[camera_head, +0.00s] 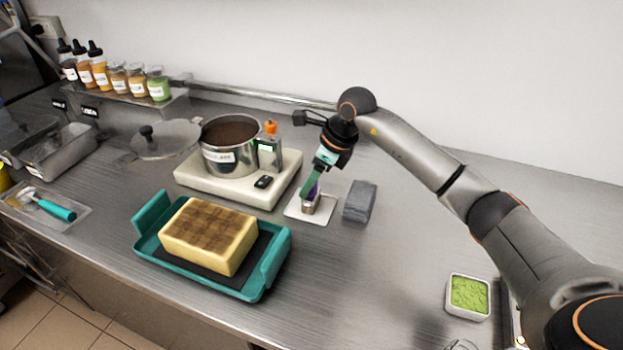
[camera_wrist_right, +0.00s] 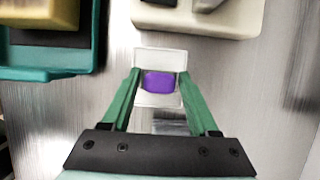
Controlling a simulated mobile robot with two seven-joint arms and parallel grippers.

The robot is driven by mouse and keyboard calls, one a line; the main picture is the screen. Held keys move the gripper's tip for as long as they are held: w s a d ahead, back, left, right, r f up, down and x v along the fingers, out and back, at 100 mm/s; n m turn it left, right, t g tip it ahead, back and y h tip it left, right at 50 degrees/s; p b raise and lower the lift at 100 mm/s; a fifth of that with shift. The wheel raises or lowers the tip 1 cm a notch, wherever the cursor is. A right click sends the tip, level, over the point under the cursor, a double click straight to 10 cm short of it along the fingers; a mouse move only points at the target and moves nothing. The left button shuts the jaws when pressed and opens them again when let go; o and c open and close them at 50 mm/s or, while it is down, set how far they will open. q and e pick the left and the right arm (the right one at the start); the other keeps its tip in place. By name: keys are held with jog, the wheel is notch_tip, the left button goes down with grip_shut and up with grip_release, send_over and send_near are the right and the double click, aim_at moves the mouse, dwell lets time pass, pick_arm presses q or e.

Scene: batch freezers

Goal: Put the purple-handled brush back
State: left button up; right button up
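The purple-handled brush (camera_wrist_right: 158,82) shows its purple end between the two green fingers of my right gripper (camera_wrist_right: 160,76) in the right wrist view. In the head view the purple handle (camera_head: 313,189) stands roughly upright, partly hidden by a green finger of my right gripper (camera_head: 308,190). Its lower end is at a small metallic piece over a white plate (camera_head: 296,208). The fingers are around the handle, with very narrow gaps at most. I cannot tell whether they grip it. The bristles are hidden. My left gripper is not in view.
A grey block (camera_head: 360,201) stands close to the right of the plate. A white scale (camera_head: 200,181) with a pot (camera_head: 222,160) is behind left. A teal tray (camera_head: 190,275) with a yellow-sided cake (camera_head: 205,240) is front left. The counter to the right is mostly clear.

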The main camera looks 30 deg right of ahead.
jog(key=shift+o, duration=1.1)
jog(key=shift+r, duration=0.15)
jog(key=v, duration=1.2)
jog(key=shift+b, duration=0.3)
